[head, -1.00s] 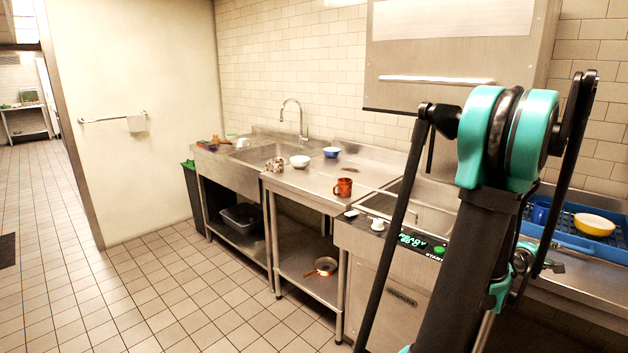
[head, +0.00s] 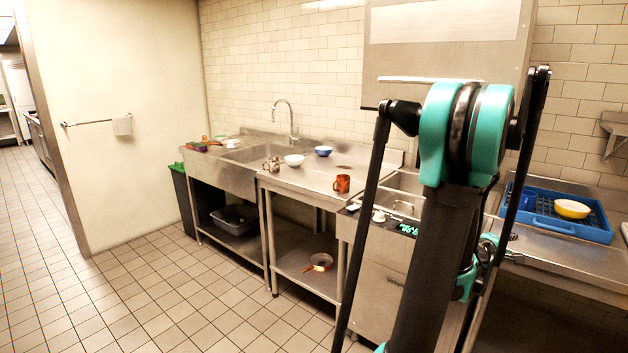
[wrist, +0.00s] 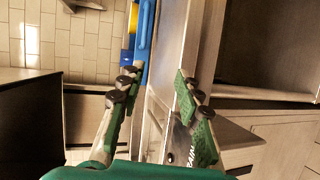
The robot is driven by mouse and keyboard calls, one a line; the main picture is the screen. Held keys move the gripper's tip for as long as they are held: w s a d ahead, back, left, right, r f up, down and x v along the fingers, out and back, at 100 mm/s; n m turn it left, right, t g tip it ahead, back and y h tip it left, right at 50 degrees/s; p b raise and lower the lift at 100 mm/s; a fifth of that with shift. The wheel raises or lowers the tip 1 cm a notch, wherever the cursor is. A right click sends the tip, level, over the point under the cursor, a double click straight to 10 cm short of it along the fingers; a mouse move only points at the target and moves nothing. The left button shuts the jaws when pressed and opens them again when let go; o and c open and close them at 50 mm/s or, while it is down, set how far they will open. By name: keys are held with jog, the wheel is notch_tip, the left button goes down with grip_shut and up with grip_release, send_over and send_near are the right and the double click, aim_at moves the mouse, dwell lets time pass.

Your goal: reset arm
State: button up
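My arm (head: 463,190) stands folded up at the right of the head view, in front of the steel counters. My gripper (wrist: 155,92) shows in the wrist view with its two green-padded fingers spread well apart. Nothing is between the fingers. The fingertips are out of sight in the head view. In the wrist view, which looks turned on its side, a steel counter edge and part of a blue rack (wrist: 146,35) lie beyond the fingers.
An orange mug (head: 342,183), a white bowl (head: 294,160) and a blue bowl (head: 323,151) stand on the steel counter. A copper pan (head: 318,262) is on its lower shelf. A yellow bowl (head: 572,208) sits in the blue rack (head: 560,228) at right. Tiled floor at left is clear.

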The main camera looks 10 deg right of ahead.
jog(key=w+a+f+m+t+y, duration=0.1)
jog(key=w+a+f+m+y, duration=0.2)
jog(key=a, duration=1.1)
jog(key=w+a+f+y, duration=0.2)
jog(key=a+f+y, duration=0.15)
jog(key=a, duration=1.05)
jog(key=s+a+f+y, duration=0.2)
jog(key=s+a, duration=0.1)
jog(key=a, duration=0.5)
jog(key=s+a+f+g+y, duration=0.1)
jog(key=s+a+f+y, duration=0.1)
jog(key=a, duration=0.6)
jog(key=s+a+f+y, duration=0.2)
jog(key=s+a+y, duration=0.2)
jog(key=a, duration=0.5)
jog(key=shift+s+f+m+g, duration=0.35)
jog(key=shift+m+g, duration=0.05)
